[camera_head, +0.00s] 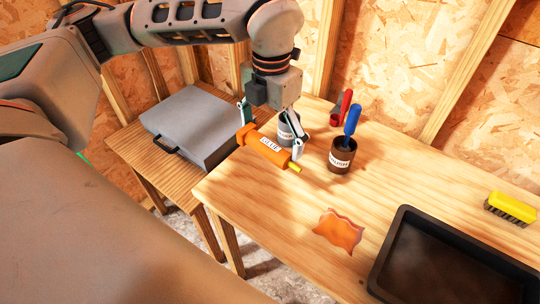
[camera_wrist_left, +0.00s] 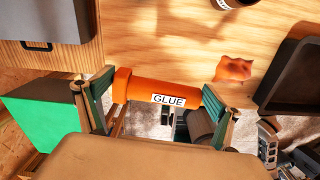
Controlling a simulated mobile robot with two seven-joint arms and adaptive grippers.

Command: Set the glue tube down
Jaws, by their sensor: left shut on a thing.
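The glue tube (camera_head: 268,146) is orange with a white GLUE label and a yellow nozzle. My left gripper (camera_head: 270,129) is shut on it, with one finger at each end part of the tube. In the left wrist view the tube (camera_wrist_left: 160,91) lies across between the two fingers (camera_wrist_left: 158,104). It is at the left part of the wooden workbench (camera_head: 250,200), near the edge. I cannot tell whether it touches the bench top. My right gripper is not in view.
A dark cup (camera_head: 342,160) holds a blue-handled tool (camera_head: 352,118); a red-handled one (camera_head: 344,104) is behind. An orange rag (camera_head: 338,231), black tray (camera_head: 405,240) and yellow brush (camera_head: 511,206) lie right. A grey case (camera_head: 195,122) is left.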

